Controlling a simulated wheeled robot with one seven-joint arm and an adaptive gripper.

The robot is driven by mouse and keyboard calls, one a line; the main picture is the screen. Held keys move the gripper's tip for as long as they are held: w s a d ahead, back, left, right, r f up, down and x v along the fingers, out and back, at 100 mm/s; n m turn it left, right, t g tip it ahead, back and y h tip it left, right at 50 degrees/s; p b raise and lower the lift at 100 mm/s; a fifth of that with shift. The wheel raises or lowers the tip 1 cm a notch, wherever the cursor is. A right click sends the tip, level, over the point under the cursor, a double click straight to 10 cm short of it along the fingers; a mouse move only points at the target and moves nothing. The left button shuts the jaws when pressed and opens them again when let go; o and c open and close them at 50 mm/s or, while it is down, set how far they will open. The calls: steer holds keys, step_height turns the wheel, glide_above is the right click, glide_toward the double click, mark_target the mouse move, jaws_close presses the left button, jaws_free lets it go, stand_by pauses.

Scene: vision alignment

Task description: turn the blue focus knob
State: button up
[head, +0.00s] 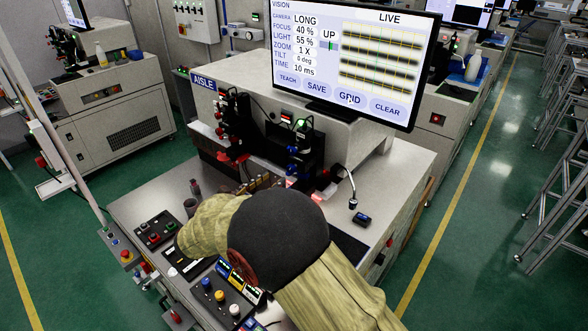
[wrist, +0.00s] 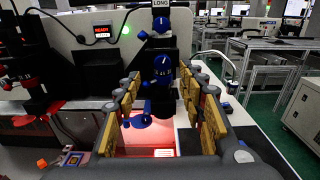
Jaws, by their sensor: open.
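In the wrist view two blue knobs with white pointer marks sit one above the other on a dark camera column: an upper knob (wrist: 162,24) below a LONG label, and a lower knob (wrist: 162,66). I cannot read which is the focus knob. My gripper (wrist: 162,80) is open, its tan fingers on either side of the lower column, with nothing visibly held. The lower knob appears between and beyond the fingertips; I see no clear contact. In the head view my covered arm hides most of the gripper. The monitor (head: 350,60) reads LONG, focus 40 %, light 55 %.
A control panel (head: 228,292) with blue, yellow and white knobs lies beside my arm. A button box (head: 156,230) stands at the left. A gooseneck lamp (head: 351,188) rises at the right. A red-lit plate (wrist: 150,142) lies below the column.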

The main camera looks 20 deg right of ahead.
mark_target(293, 168)
steer(key=x, duration=0.7)
steer(key=shift+d+b, duration=0.4)
steer(key=shift+b, duration=0.05)
steer(key=shift+c, duration=1)
steer(key=c, duration=0.7)
jaws_close()
